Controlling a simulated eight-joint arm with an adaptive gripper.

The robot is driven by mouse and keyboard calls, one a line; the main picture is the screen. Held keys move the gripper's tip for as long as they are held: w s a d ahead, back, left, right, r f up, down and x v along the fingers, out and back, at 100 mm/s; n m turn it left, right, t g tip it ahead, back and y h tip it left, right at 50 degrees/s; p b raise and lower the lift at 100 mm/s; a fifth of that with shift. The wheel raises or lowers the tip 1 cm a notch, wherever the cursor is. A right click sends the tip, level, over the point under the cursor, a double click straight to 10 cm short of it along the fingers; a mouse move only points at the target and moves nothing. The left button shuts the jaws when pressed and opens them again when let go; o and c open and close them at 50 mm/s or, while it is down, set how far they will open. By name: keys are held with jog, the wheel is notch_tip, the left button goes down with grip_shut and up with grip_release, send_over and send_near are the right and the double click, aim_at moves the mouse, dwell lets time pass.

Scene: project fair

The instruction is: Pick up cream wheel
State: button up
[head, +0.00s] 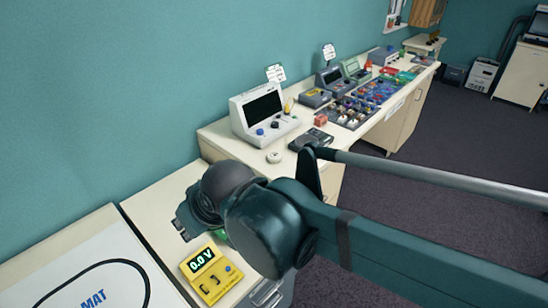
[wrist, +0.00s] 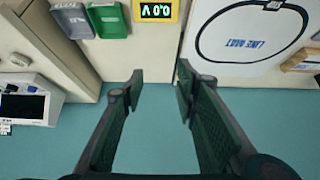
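The cream wheel (head: 274,157) is a small pale disc with a dark centre. It lies flat on the counter just in front of the white console in the head view. In the wrist view a small pale round thing, likely the same wheel (wrist: 19,60), shows at the left beside the console. My gripper (wrist: 160,84) is open, with two green-grey fingers apart and nothing between them. In the head view my gripper (head: 184,222) is partly hidden by my arm, over the lower bench left of and nearer than the wheel.
The white console (head: 262,112) stands behind the wheel, and a dark device (head: 311,139) lies to its right. A red block (head: 320,120) and trays of parts (head: 372,92) are farther along. A yellow meter (head: 211,272) sits below my gripper. A wall (head: 120,110) runs behind.

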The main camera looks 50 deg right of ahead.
dwell(0.4)
jog(key=o, duration=0.8)
jog(key=shift+c, duration=0.2)
